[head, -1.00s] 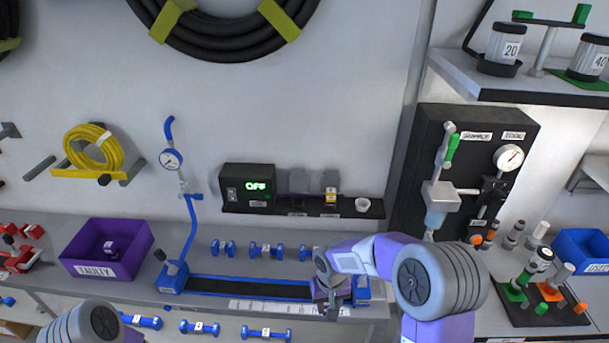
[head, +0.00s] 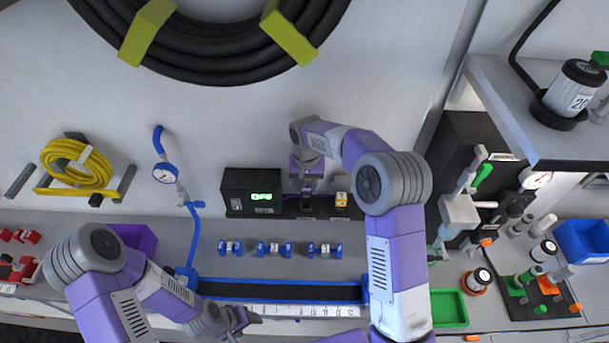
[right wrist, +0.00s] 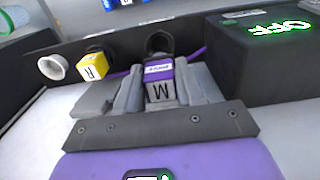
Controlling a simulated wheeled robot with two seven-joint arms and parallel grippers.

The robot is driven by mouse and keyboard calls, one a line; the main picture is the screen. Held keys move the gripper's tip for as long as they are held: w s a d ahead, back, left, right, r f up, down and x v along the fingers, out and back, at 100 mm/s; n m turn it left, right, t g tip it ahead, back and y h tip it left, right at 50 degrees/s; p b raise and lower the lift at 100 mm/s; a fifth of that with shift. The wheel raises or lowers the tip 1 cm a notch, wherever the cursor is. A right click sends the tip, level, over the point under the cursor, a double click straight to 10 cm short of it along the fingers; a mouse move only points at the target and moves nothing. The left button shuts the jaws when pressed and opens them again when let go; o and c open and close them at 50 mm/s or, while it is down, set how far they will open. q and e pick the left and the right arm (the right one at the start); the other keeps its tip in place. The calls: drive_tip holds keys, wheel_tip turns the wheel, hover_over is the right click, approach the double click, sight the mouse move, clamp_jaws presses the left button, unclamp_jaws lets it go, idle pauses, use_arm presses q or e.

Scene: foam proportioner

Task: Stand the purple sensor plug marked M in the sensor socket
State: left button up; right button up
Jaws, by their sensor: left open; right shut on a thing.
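The purple sensor plug marked M (right wrist: 159,82) is between the fingers of my right gripper (right wrist: 158,92), which is shut on it. In the head view, this right gripper (head: 306,190) is at the black wall shelf, just right of the OFF box, and largely hides the plug. A dark round socket (right wrist: 158,41) shows just beyond the plug in the right wrist view. I cannot tell whether the plug touches or enters it. My left gripper (head: 240,322) is open and empty, low over the front of the bench.
A yellow plug marked R (right wrist: 95,66) and a white cup (right wrist: 52,67) stand beside the socket on the shelf. The OFF box (head: 252,192) is close on the other side. Blue dumbbell-shaped parts (head: 274,249) and a green tray (head: 449,307) are on the bench below.

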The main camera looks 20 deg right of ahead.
sight(306, 193)
drive_tip(key=shift+s+f+b, duration=0.15)
drive_tip(key=shift+f+b, duration=0.2)
drive_tip(key=shift+f, duration=0.45)
drive_tip(key=shift+f+b, duration=1.15)
drive_tip(key=shift+f, duration=0.8)
drive_tip(key=shift+f+b, duration=0.5)
drive_tip(key=shift+f, duration=0.1)
drive_tip(key=o, duration=0.8)
drive_tip(key=shift+o, duration=0.2)
